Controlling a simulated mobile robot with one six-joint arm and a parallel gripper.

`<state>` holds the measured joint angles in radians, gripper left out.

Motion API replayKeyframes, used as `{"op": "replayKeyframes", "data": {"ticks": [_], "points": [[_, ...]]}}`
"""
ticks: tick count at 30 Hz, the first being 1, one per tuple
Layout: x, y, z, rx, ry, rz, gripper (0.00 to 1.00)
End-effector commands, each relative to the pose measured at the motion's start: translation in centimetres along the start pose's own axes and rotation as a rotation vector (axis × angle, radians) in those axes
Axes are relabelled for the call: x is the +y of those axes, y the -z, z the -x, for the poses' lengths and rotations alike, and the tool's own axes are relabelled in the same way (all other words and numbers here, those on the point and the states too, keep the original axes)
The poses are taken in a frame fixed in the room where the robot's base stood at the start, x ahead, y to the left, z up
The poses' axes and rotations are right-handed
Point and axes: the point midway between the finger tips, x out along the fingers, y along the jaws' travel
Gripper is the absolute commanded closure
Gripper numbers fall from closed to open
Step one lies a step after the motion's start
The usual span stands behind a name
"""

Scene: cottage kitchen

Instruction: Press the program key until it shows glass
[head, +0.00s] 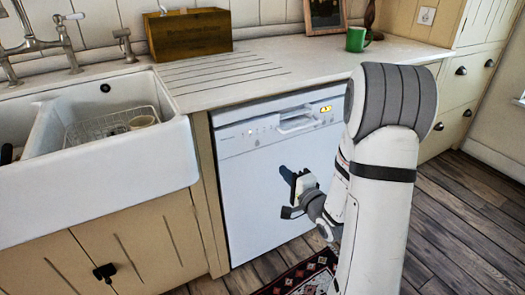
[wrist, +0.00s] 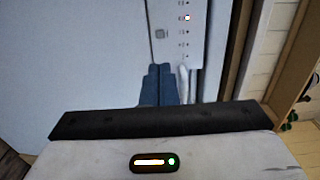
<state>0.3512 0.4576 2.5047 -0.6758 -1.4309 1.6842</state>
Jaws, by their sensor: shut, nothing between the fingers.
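The white dishwasher (head: 265,195) stands under the counter with its door shut. Its control panel (head: 262,130) runs along the top, with a small lit yellow display (head: 326,108) whose text is too small to read. In the wrist view the panel (wrist: 206,40) shows a square key (wrist: 160,34) and a column of small marks, with one lit light (wrist: 187,18). I cannot tell which program is lit. My gripper (head: 284,171) is in front of the door, below the panel. Its blue fingers (wrist: 160,68) are shut and empty, their tips just below the square key in the picture; contact cannot be told.
A white sink (head: 125,160) with a wire rack is at the left. The counter (head: 290,65) above holds a wooden box (head: 190,35), a green mug (head: 356,39) and a picture frame (head: 325,15). A patterned rug (head: 300,278) lies on the wooden floor.

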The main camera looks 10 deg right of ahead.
Motion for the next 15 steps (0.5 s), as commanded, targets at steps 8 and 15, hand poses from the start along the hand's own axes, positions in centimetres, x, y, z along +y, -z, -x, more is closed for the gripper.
{"op": "replayKeyframes", "data": {"ticks": [8,15], "points": [[0.2,-0.1,-3.4,-0.004,0.001,0.003,1.00],[0.2,-0.1,-8.6,-0.002,0.001,0.003,1.00]]}}
